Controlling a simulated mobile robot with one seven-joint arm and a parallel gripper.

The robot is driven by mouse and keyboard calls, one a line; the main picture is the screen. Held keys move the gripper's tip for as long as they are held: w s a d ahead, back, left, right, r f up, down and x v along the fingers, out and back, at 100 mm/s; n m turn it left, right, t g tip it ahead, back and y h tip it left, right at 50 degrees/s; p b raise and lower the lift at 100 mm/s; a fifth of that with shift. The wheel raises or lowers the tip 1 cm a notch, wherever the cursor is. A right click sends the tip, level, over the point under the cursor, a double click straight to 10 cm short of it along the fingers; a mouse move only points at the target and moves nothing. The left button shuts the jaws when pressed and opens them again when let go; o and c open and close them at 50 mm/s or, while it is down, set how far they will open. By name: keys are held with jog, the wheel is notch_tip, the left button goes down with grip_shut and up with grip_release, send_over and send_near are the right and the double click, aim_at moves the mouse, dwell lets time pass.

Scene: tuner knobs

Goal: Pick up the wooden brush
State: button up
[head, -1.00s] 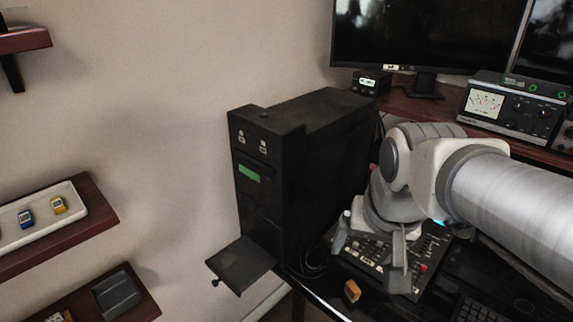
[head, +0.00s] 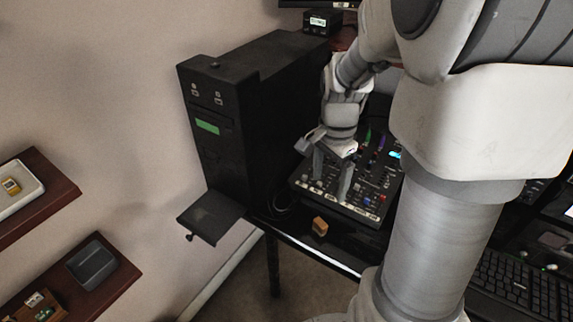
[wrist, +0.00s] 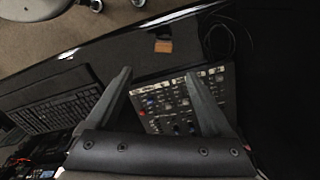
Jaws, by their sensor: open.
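The wooden brush (head: 320,226) is a small tan block on the black desk, near the front edge, just in front of the mixer panel. In the wrist view the brush (wrist: 163,46) lies beyond my fingertips, with a dark part on one side. My gripper (head: 331,188) is open and empty above the mixer panel, behind the brush in the head view. In the wrist view its two fingers (wrist: 158,72) are spread wide, and the brush is apart from both.
The mixer panel (head: 381,207) with many knobs lies under my gripper. A tall black case (head: 237,110) with a fold-out flap (head: 211,217) stands at left. A keyboard (head: 515,285) is at right. Cables (wrist: 219,40) lie beside the brush. Desk around the brush's front is bare.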

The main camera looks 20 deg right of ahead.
jog(key=b, duration=0.3)
send_near(321, 222)
jog(key=f, duration=0.5)
jog(key=shift+s+f, duration=0.2)
jog(key=shift+s, duration=0.2)
jog(key=f, duration=0.1)
jog(key=f+b, duration=0.1)
jog(key=f, duration=0.3)
jog(key=shift+w+f+b, duration=0.1)
jog(key=shift+w+b, duration=0.2)
jog(key=shift+w, duration=0.05)
grip_shut()
